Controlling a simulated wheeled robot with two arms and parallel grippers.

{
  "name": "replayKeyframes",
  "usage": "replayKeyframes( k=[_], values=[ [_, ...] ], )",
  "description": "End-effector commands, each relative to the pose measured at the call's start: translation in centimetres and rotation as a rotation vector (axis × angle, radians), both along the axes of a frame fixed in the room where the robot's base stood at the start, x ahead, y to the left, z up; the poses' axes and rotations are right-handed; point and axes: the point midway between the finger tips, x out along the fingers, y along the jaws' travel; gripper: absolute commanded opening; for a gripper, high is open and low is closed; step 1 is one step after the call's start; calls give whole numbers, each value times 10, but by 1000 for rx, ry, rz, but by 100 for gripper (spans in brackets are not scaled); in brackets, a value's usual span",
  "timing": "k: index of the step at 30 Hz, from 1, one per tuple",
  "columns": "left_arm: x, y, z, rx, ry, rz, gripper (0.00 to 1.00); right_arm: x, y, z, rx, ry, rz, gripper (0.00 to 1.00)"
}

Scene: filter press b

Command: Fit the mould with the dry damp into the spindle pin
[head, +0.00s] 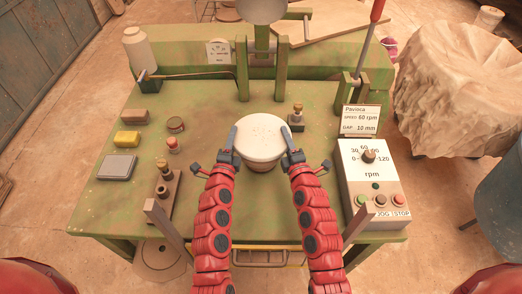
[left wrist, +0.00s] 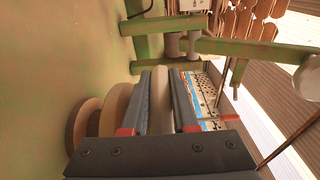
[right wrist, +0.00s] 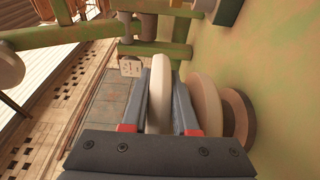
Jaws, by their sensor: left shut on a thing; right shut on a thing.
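A round white mould (head: 262,132) is between my two grippers over the middle of the green bench. My left gripper (head: 233,140) is shut on its left rim and my right gripper (head: 290,143) on its right rim. The pale rim shows between the fingers in the left wrist view (left wrist: 160,98) and in the right wrist view (right wrist: 157,95). A tan round part (right wrist: 205,105) and a brown disc (right wrist: 238,118) show below the rim, near the bench. I cannot tell whether they touch the mould. I cannot make out the spindle pin.
The green bench (head: 215,112) holds a yellow block (head: 127,138), a grey tray (head: 117,166), a small jar (head: 176,124) and a wooden stand (head: 163,190) at left. A control box (head: 372,180) stands at right. A green frame (head: 242,75) rises behind the mould.

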Motion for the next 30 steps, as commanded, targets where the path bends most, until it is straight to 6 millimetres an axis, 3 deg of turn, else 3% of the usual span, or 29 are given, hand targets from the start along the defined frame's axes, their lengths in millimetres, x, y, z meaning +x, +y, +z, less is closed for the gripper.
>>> replayKeyframes(
  k=[3,4,9,20,23,30],
  values=[
    [0,1,-12,0,-3,2,0,0,0,-12,1,-3,-1,0],
    [0,1,-11,0,-3,2,29,0,0,-11,0,-2,-1,29],
    [0,0,-8,0,-1,1,57,0,0,-8,0,-1,-1,57],
    [-5,1,-9,1,-1,1,57,0,0,-9,0,0,0,57],
    [-17,2,-10,1,2,1,57,0,0,-9,0,0,0,57],
    [-65,8,-10,3,2,-2,57,0,0,-9,0,0,0,57]
  ],
)
